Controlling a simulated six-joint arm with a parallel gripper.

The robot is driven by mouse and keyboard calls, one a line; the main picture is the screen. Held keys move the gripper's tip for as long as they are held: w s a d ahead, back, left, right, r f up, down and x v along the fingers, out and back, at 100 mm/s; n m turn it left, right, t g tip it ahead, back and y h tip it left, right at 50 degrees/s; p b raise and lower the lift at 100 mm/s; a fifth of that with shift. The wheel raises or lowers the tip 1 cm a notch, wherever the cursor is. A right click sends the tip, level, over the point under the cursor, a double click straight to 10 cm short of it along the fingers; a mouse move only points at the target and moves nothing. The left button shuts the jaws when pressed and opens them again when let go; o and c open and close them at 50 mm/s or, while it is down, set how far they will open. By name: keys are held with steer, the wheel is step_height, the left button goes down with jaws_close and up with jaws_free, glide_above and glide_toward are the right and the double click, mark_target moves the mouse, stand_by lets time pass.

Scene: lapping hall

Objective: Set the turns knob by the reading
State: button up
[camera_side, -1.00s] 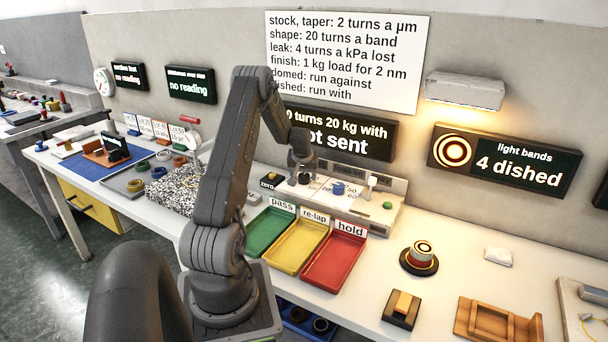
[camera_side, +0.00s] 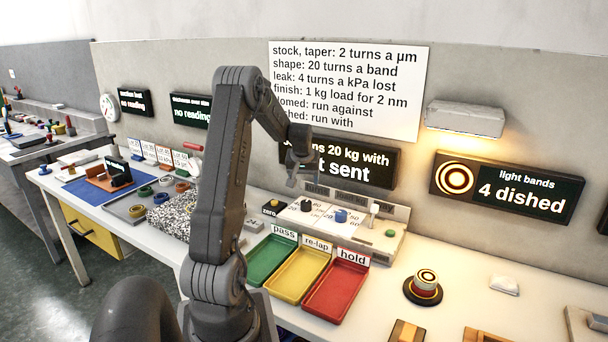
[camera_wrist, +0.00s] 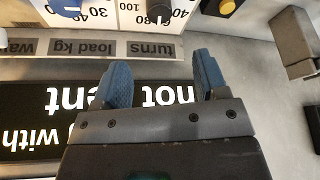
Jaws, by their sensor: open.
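The turns knob (camera_side: 306,205) is black and sits on the pale control panel (camera_side: 398,216) at the back of the bench. It also shows in the wrist view (camera_wrist: 158,12), above the "turns" label (camera_wrist: 153,48). My gripper (camera_side: 303,182) is open and empty, above and apart from the knob. In the wrist view its blue-padded fingers (camera_wrist: 163,75) are spread in front of the dark display. That display (camera_side: 355,165) reads "20 kg with" and "not sent"; my arm hides its turns number. The light bands screen (camera_side: 510,182) reads "4 dished". The wall chart (camera_side: 350,90) lists "shape: 20 turns a band".
Beside the turns knob are the blue load knob (camera_side: 341,216), a white-tipped lever (camera_side: 374,209) and a green button (camera_side: 390,233). Green, yellow and red trays (camera_side: 335,292) stand in front. A banded round piece (camera_side: 425,284) stands to the right, with bare bench around it.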

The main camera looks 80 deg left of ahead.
steer(key=shift+v, duration=0.9)
steer(key=n+g+h, duration=0.2)
steer(key=n+h, duration=0.2)
steer(key=n, duration=0.2)
glide_above(307, 202)
step_height(307, 202, down, 14)
steer(key=shift+s+a+r, duration=0.1)
steer(key=c, duration=0.9)
